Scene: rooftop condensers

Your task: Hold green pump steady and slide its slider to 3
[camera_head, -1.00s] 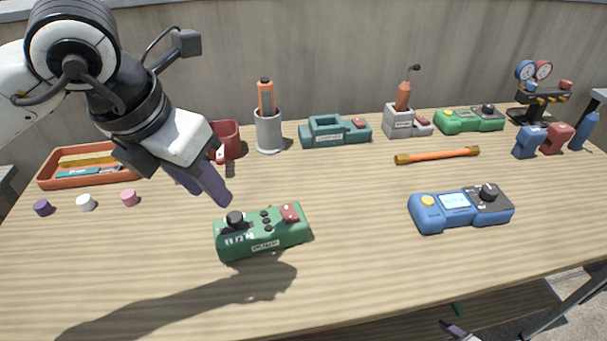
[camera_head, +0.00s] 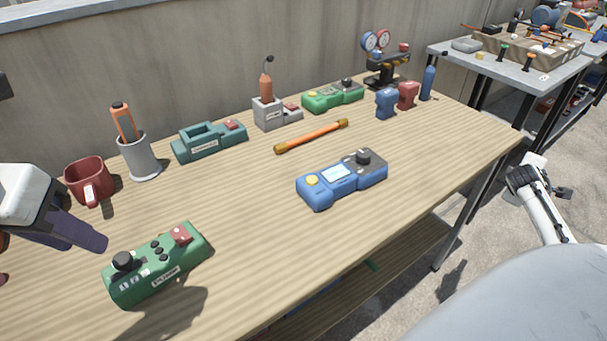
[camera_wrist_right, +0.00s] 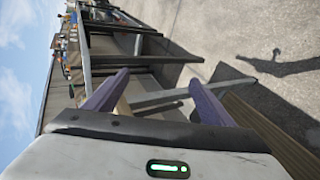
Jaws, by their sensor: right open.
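The green pump (camera_head: 158,268) lies on the wooden table at the lower left of the head view. It has a black knob (camera_head: 123,261) at its left end, small black buttons, a red part (camera_head: 181,234) at its right end and a label on its front. Its scale marks are too small to read. My left gripper (camera_head: 86,244) is just behind and above the pump's left end, with purple fingers apart and empty, not visibly touching it. My right gripper (camera_wrist_right: 157,95) is open and empty in the right wrist view, off the table, away from the pump.
A blue meter (camera_head: 342,181) lies right of the pump. Behind are a red mug (camera_head: 88,180), grey cup (camera_head: 139,158), teal device (camera_head: 209,143) and orange rod (camera_head: 311,136). Table between pump and meter is clear. A second table (camera_head: 500,65) stands at the far right.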

